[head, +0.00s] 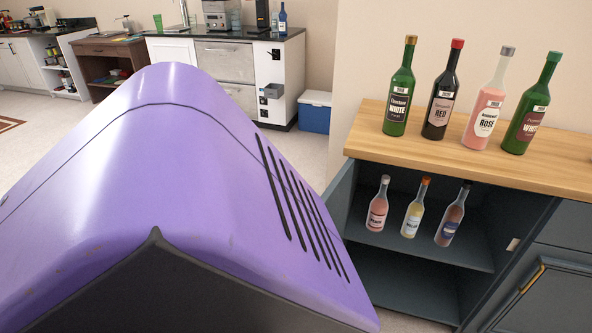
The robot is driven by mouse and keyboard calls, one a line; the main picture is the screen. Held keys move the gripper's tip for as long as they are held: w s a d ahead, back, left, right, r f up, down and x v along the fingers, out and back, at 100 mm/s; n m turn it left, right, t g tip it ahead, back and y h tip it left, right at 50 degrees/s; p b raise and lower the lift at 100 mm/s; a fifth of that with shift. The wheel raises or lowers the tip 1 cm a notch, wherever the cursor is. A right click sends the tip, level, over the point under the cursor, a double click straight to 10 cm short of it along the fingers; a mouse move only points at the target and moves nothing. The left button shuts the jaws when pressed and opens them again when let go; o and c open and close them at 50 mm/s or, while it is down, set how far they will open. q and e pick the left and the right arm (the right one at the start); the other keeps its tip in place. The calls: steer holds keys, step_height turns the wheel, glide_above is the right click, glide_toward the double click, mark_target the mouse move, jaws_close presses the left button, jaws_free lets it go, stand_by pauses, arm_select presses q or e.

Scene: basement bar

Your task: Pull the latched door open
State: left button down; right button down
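A dark blue-grey cabinet (567,219) with a wooden top stands at the right. Its left compartment is open to view, with a shelf inside. A dark panel (340,194) stands out from the compartment's left edge, like a door swung open. Its lower part is hidden behind a large purple body. A small pale plate (513,244) sits on the compartment's right inner side. To the right is a closed panel (556,303) with a gold handle (531,279); it is cut off by the frame. Neither of my grippers is in view.
A large purple rounded body (170,200) with dark slots fills the left foreground; I cannot tell what it is. Several bottles (440,92) stand on the wooden top (375,145), and three bottles (412,208) on the shelf (400,242). A blue cooler (314,116) stands behind.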

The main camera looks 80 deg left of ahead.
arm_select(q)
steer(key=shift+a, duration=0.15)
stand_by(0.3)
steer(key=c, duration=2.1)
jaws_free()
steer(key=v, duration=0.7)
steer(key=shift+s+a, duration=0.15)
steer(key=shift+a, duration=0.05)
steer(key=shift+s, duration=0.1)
